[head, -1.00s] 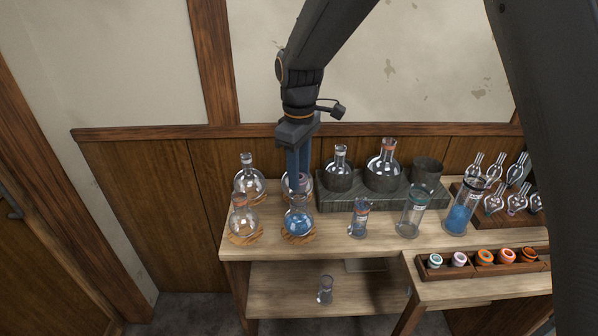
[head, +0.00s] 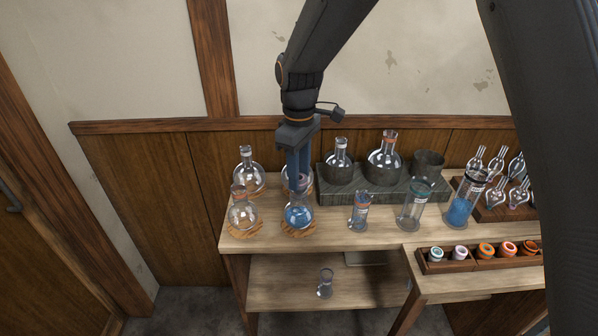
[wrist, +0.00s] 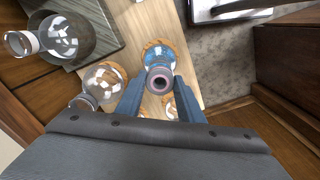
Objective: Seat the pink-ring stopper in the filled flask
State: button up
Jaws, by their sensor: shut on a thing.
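The filled flask (head: 298,216) holds blue liquid and stands upright on a cork ring at the front left of the table. In the wrist view, the filled flask (wrist: 164,57) is just beyond the fingertips. My gripper (head: 299,181) is directly above its neck, pointing down. It is shut on the pink-ring stopper (wrist: 159,82), whose round top with a dull pink ring shows between the blue fingers. The stopper is in line with the flask's mouth. The fingers hide the neck, so I cannot tell how deep the stopper sits.
Clear round flasks stand close by: one left (head: 242,214), one behind left (head: 249,172) and one partly hidden behind my fingers. A green block (head: 345,190) with flasks stands behind right. Cylinders stand to the right, and a stopper rack (head: 480,263) is at the front right.

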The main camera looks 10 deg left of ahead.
jog(key=shift+f, duration=0.3)
jog(key=o, duration=1)
jog(key=shift+r+b, duration=1.05)
jog(key=shift+r, duration=2.9)
